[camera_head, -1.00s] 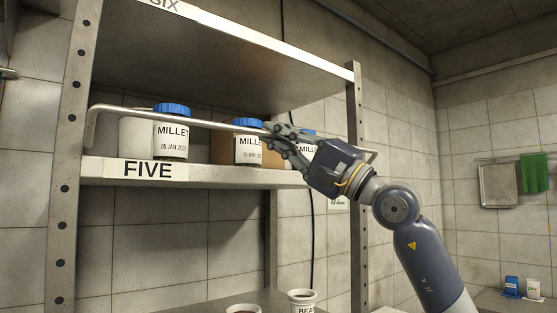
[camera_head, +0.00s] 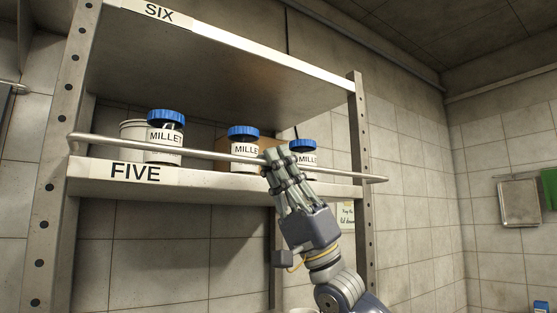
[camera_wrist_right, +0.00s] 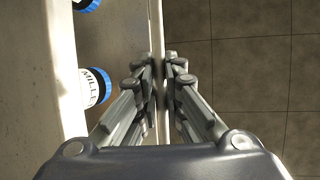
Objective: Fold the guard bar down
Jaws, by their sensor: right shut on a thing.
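The guard bar (camera_head: 210,153) is a thin metal rail running along the front of the shelf labelled FIVE (camera_head: 120,172), a little above the shelf edge and across the jars. My right gripper (camera_head: 278,155) is shut on the bar right of its middle, reaching up from below. In the right wrist view, the bar (camera_wrist_right: 157,40) runs between the fingers of my right gripper (camera_wrist_right: 161,75). My left gripper is in neither view.
Three blue-lidded jars labelled MILLET stand behind the bar: a left one (camera_head: 165,137), a middle one (camera_head: 244,149) and a right one (camera_head: 305,155). A shelf labelled SIX (camera_head: 160,13) is above. Uprights (camera_head: 361,190) flank the rack.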

